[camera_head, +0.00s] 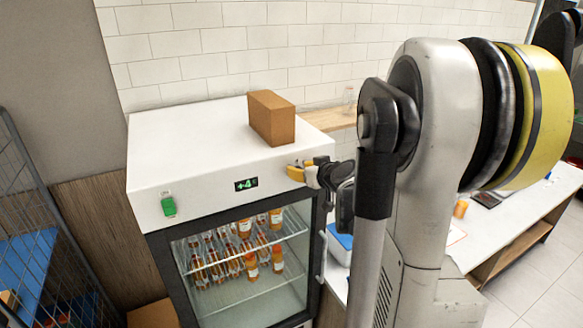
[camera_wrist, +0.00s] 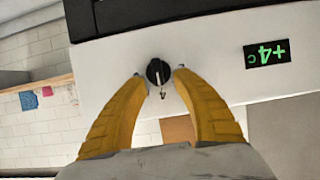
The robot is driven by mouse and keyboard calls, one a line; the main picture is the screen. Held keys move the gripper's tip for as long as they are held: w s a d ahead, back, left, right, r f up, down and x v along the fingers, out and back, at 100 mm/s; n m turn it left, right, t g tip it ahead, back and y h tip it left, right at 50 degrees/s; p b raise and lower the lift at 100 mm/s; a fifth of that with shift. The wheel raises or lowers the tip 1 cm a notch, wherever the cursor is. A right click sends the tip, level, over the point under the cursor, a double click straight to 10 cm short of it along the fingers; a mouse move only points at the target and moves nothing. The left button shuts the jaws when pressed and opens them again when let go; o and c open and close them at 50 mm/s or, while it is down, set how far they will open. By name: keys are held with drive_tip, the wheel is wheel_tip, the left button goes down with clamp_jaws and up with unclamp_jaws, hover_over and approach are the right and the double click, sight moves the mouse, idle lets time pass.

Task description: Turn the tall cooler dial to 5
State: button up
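The tall cooler (camera_head: 150,165) is a white-topped cabinet with a glass door. Its front panel has a green display (camera_head: 246,184) that reads +4; the display also shows, upside down, in the wrist view (camera_wrist: 267,53). A round black dial (camera_wrist: 157,70) with a pale pointer mark sits on the white panel in the wrist view. My gripper (camera_head: 296,172) is at the right end of that panel. In the wrist view its yellow fingertips (camera_wrist: 159,74) stand apart on either side of the dial, with small gaps visible. In the head view my gripper hides the dial.
A brown box (camera_head: 272,118) stands on the cooler's top. A green switch (camera_head: 168,206) is at the panel's left. Bottles (camera_head: 240,250) stand behind the glass door. A wire cage (camera_head: 40,200) is at the far left, and a white counter (camera_head: 510,215) is at the right.

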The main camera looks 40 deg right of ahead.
drive_tip(key=shift+w+f, duration=0.1)
drive_tip(key=shift+w, duration=0.05)
clamp_jaws()
drive_tip(key=shift+d, duration=0.1)
drive_tip(key=shift+s+d+f+m+t+y+b, duration=0.1)
drive_tip(key=shift+d+m+t+y+b, duration=0.15)
drive_tip(key=shift+m+y+b, duration=0.6)
drive_tip(key=shift+s+d+f+m+t+y+b, duration=0.1)
drive_tip(key=shift+m+t+y+b, duration=0.25)
drive_tip(key=shift+m+b, duration=1.05)
drive_tip(key=shift+d+f+m+t+y+b, duration=0.1)
drive_tip(key=shift+d+m+t+y+b, duration=0.15)
drive_tip(key=shift+m+y+b, duration=0.8)
drive_tip(key=shift+r+h+b, duration=0.1)
drive_tip(key=shift+h+b, duration=0.25)
drive_tip(key=shift+b, duration=0.15)
